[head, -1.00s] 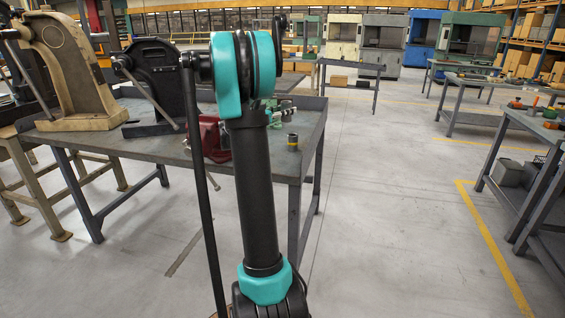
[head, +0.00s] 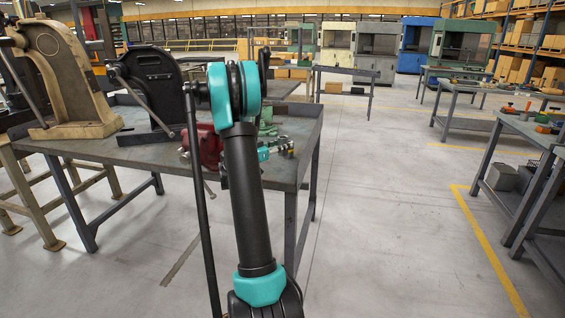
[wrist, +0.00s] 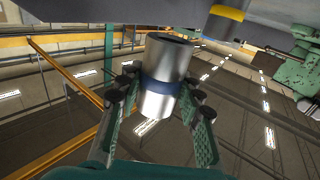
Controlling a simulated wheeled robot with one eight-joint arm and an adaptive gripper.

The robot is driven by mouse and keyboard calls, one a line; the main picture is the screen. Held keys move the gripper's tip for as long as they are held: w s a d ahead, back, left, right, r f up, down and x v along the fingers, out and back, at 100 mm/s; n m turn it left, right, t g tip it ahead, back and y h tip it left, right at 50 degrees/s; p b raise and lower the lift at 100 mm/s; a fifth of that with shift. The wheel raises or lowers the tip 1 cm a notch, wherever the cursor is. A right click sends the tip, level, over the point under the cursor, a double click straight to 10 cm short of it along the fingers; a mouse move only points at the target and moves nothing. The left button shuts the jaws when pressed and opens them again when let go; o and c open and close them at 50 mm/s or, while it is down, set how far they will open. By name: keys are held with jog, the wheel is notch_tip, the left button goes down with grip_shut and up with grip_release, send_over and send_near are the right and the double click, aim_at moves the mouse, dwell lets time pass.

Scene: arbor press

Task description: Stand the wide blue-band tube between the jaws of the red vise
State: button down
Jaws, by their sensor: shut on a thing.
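The wide blue-band tube (wrist: 158,86), silver with a dark blue band, is in my gripper (wrist: 158,104). In the wrist view the fingers close on it from both sides and its axis runs nearly up and down the picture, slightly tilted. In the head view my gripper (head: 277,151) shows small, just right of the red vise (head: 207,147), above the table's right part. The held tube is too small there to make out clearly. My arm covers part of the vise, so the gap between its jaws cannot be seen.
A yellow-band tube (wrist: 226,12) stands on the grey table (head: 300,132) close to my gripper. A green machine (wrist: 298,68) is behind. A black press (head: 150,85) and a beige press (head: 65,75) stand left on the table.

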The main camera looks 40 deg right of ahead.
jog(key=shift+f, duration=3.8)
jog(key=shift+f, duration=0.1)
jog(key=c, duration=1)
grip_release()
